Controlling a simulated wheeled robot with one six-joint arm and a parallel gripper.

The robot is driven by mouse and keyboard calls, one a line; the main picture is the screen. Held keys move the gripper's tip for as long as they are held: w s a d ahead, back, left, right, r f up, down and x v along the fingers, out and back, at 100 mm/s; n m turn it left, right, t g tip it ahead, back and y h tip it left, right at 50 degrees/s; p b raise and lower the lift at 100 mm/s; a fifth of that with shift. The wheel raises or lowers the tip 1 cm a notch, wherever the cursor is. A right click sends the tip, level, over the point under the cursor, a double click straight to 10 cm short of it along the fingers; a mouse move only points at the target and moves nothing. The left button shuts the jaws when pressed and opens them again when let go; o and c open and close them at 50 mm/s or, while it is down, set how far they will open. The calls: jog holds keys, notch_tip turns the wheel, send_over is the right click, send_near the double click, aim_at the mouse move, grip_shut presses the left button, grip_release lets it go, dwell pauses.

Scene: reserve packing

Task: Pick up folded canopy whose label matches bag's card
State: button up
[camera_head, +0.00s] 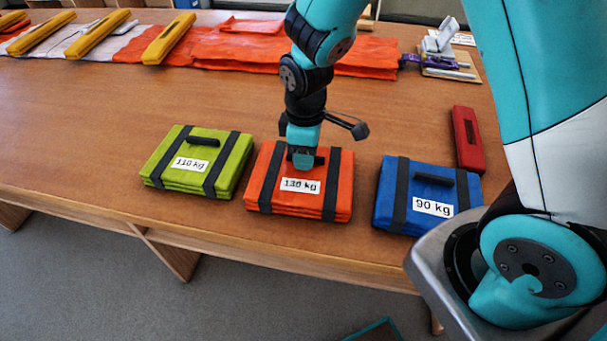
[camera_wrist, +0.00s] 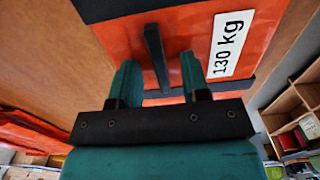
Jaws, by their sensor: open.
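The orange folded canopy (camera_head: 339,180) with two black straps and a black handle has a label reading 130 kg. It lies between the green folded canopy (camera_head: 232,160), labelled 110 kg, and the blue folded canopy (camera_head: 392,190), labelled 90 kg. My gripper (camera_head: 303,160) is over the orange canopy at its handle. In the wrist view the open fingers (camera_wrist: 158,70) stand either side of the black handle (camera_wrist: 155,55), with gaps visible. The 130 kg label (camera_wrist: 230,43) shows at the right there. I cannot make out a bag's card.
A red case (camera_head: 467,140) lies behind the blue canopy. Orange fabric (camera_head: 245,52) and yellow bars (camera_head: 168,38) lie along the table's back. A grey device on a board (camera_head: 443,62) stands at back right. Bare table (camera_head: 90,120) is free at left.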

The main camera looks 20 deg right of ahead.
jog(key=shift+c, duration=0.4)
grip_shut()
jog(key=shift+r, duration=0.15)
